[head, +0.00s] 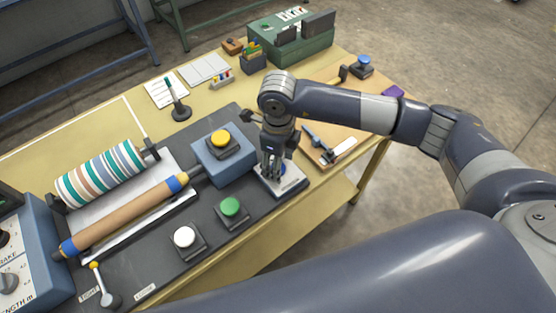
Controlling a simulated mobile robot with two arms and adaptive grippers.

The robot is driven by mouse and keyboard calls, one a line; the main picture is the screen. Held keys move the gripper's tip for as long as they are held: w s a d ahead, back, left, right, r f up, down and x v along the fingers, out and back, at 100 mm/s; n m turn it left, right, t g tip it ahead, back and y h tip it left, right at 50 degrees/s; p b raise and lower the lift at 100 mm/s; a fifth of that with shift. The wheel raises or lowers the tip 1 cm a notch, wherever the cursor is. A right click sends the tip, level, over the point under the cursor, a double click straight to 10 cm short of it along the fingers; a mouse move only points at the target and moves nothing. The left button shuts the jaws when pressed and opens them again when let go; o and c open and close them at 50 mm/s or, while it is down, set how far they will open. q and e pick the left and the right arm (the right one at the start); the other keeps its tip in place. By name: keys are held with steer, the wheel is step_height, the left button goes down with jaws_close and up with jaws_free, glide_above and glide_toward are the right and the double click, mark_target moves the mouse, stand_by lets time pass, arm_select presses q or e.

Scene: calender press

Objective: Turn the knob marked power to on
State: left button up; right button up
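My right gripper (272,172) points down over a small pale panel (291,187) at the right end of the dark machine bed. A bit of a blue part (284,168), probably a knob, shows beside and behind the fingers. The fingers hide most of it, so its pointer and any power or on marking cannot be read. The fingertips are at or close to the blue part; I cannot tell whether they touch or grip it. My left gripper is not in view.
Left of the gripper are a yellow button (220,138) on a blue box, a green button (230,207) and a white button (184,237). A striped roll (100,174) and a tan roller (125,215) lie further left. A clipboard (328,148) lies right of the gripper.

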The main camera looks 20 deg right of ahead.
step_height(320, 180, up, 12)
stand_by(0.6)
stand_by(0.5)
